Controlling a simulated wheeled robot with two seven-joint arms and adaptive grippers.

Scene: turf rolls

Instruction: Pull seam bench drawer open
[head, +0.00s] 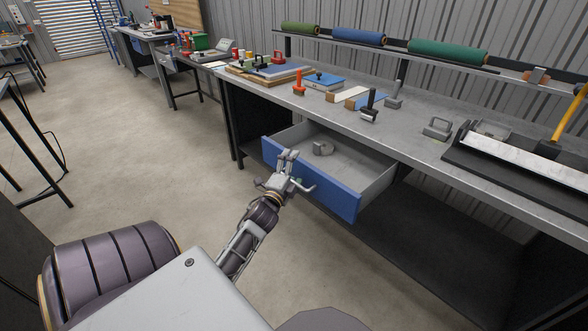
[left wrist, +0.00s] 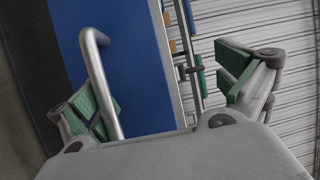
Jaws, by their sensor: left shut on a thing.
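The seam bench drawer (head: 335,197) has a blue front and grey inside walls. It stands partly pulled out from under the bench top, with its inside showing. In the left wrist view the handle (left wrist: 103,88) is a silver bar on the blue front (left wrist: 133,70), running beside the green pads of the left-hand finger. My right gripper is not in view.
A grey part (head: 322,148) lies in the drawer. The bench top (head: 420,105) carries several hand tools and boxes, with a rack of green and blue rolls (head: 447,51) behind. The lower shelf (head: 430,235) under the drawer looks empty. The floor (head: 165,165) to the left is clear.

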